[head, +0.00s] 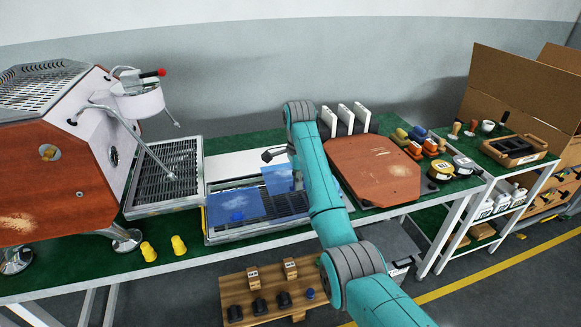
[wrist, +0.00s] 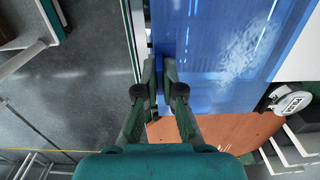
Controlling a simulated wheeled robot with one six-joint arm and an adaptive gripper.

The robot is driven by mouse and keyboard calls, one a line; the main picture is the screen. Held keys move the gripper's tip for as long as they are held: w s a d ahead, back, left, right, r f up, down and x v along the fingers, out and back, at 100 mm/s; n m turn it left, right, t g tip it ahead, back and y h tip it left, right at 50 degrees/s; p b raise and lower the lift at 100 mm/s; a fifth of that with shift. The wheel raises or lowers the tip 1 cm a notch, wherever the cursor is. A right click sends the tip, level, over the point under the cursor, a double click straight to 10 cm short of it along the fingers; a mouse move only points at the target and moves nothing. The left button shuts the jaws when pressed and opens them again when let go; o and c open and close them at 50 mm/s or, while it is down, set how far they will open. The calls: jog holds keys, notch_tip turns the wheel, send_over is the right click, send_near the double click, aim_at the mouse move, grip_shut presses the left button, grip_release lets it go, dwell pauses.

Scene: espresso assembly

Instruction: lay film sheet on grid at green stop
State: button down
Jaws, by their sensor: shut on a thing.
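A translucent blue film sheet (wrist: 225,50) fills the upper middle of the wrist view. My gripper (wrist: 160,65) is shut on its near left edge. In the head view a blue sheet (head: 278,180) shows just left of my arm, and another blue sheet area (head: 225,206) lies over the left part of the grid. I cannot tell whether these are one sheet or two. The grid (head: 290,206) sits in a pale-rimmed tray on the green bench. My arm hides the gripper's fingertips in the head view. I cannot make out a green stop.
The espresso machine body (head: 50,180) and a drip grid (head: 170,170) stand at left. A red-brown panel (head: 375,170) lies right of my arm, with white upright pieces (head: 345,118) behind. Yellow pieces (head: 149,251) stand on the front bench edge.

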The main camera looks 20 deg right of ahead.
aim_at(296, 207)
jog(key=shift+w, duration=0.5)
jog(key=shift+r, duration=0.1)
jog(key=shift+f, duration=3.95)
jog(key=shift+f, duration=0.6)
jog(key=c, duration=0.9)
grip_release()
jog(key=shift+r, duration=0.1)
jog(key=shift+r, duration=3.45)
